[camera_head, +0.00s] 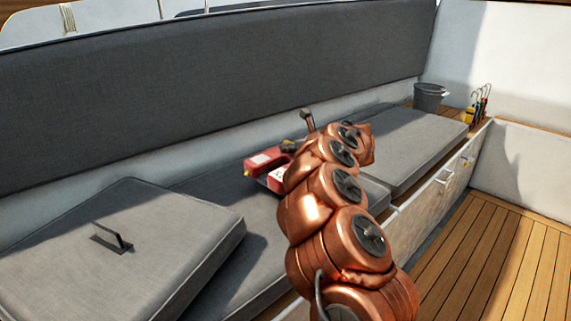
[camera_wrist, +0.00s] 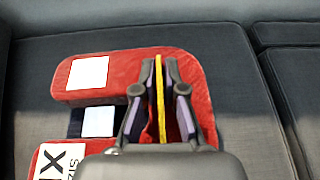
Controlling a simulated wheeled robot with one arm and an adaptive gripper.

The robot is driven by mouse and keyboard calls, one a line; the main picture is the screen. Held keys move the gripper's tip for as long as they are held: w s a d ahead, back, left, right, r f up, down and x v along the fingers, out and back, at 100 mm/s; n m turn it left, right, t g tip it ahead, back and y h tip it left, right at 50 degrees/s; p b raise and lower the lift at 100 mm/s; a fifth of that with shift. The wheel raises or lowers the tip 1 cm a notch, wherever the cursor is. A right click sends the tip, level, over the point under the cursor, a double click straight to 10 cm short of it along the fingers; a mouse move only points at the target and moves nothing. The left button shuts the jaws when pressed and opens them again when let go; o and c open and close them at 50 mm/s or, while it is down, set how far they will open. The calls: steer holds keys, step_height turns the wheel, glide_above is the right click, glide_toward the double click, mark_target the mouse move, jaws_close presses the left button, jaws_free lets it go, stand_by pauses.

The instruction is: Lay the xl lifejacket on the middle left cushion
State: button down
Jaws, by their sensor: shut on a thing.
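The red lifejacket (camera_head: 264,161) is over the grey bench cushion (camera_head: 228,190) in the middle of the head view, partly hidden behind my arm. In the wrist view the lifejacket (camera_wrist: 190,68) shows white patches and a label with a large X (camera_wrist: 62,158). My gripper (camera_wrist: 158,90) is shut on the lifejacket, with a thin yellow strip (camera_wrist: 158,75) of it upright between the fingers. Grey cushion (camera_wrist: 35,80) shows beneath it. I cannot tell whether the jacket touches the cushion.
A raised grey cushion with a black handle (camera_head: 112,240) is at the left. Another cushion (camera_head: 415,143) is at the right, with a grey bucket (camera_head: 430,97) and small coloured items (camera_head: 478,104) beyond. A tall backrest (camera_head: 220,85) runs behind. The wooden floor (camera_head: 495,255) is clear.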

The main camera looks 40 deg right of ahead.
mark_target(288, 158)
steer(key=shift+f+b, duration=0.6)
steer(key=shift+f, duration=1.4)
steer(key=c, duration=1.2)
jaws_free()
steer(key=shift+c, duration=0.2)
steer(key=p+v, duration=0.2)
steer(key=v, duration=0.8)
steer(key=shift+s+r, duration=0.15)
steer(key=shift+s, duration=0.15)
steer(key=shift+s+r, duration=0.15)
steer(key=shift+s, duration=0.5)
